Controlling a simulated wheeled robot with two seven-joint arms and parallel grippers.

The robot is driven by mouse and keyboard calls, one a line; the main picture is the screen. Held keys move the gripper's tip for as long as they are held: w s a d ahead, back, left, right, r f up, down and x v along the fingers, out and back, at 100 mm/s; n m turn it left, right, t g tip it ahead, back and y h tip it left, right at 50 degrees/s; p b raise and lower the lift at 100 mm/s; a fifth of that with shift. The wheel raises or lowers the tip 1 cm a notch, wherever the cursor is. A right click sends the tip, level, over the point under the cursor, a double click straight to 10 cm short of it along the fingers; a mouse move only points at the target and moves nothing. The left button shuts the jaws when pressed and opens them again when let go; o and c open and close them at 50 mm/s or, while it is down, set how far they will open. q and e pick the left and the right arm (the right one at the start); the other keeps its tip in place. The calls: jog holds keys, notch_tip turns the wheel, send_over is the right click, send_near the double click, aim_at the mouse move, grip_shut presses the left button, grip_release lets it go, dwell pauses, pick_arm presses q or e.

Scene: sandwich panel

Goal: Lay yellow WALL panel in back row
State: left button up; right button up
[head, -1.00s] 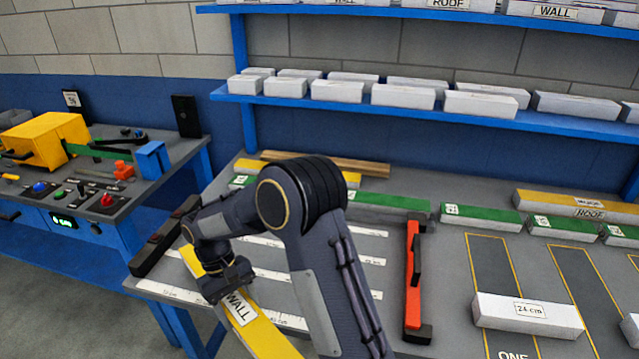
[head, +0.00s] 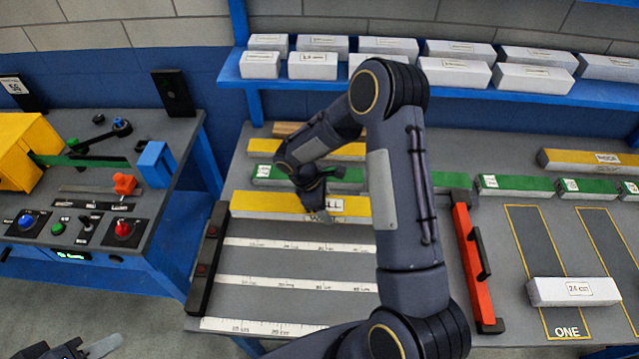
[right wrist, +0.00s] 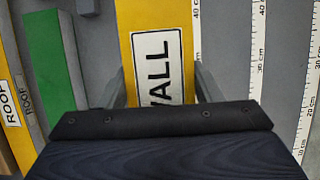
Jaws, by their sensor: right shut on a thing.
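The yellow WALL panel (head: 262,205) lies lengthwise across the left work area in the head view, just in front of a green panel (head: 268,175). My right gripper (head: 322,212) is shut on it near its WALL label. In the right wrist view the panel (right wrist: 153,15) sits between the two grey fingers, with a gap to the green panel (right wrist: 50,50) on its left. Whether it touches the table cannot be told. My arm hides part of its right end. My left gripper (head: 85,350) shows only partly at the bottom left edge; its jaw state is unclear.
White ruler strips (head: 290,283) cross the clear table in front of the panel. A black stop bar (head: 207,262) stands left and a red bar (head: 470,262) right. A yellow ROOF panel (right wrist: 12,100) lies behind the green one. A white 24 cm block (head: 572,291) sits far right.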

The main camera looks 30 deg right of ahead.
aim_at(330, 230)
jog(key=shift+f+b, duration=0.6)
jog(key=shift+f, duration=0.15)
jog(key=shift+f+b, duration=1.7)
jog(key=shift+f, duration=1.4)
jog(key=shift+f+b, duration=0.6)
jog(key=o, duration=1.2)
jog(key=shift+a, duration=0.1)
jog(key=b+v, duration=0.1)
jog(key=v, duration=0.6)
jog(key=shift+a+r, duration=0.1)
jog(key=shift+r, duration=0.3)
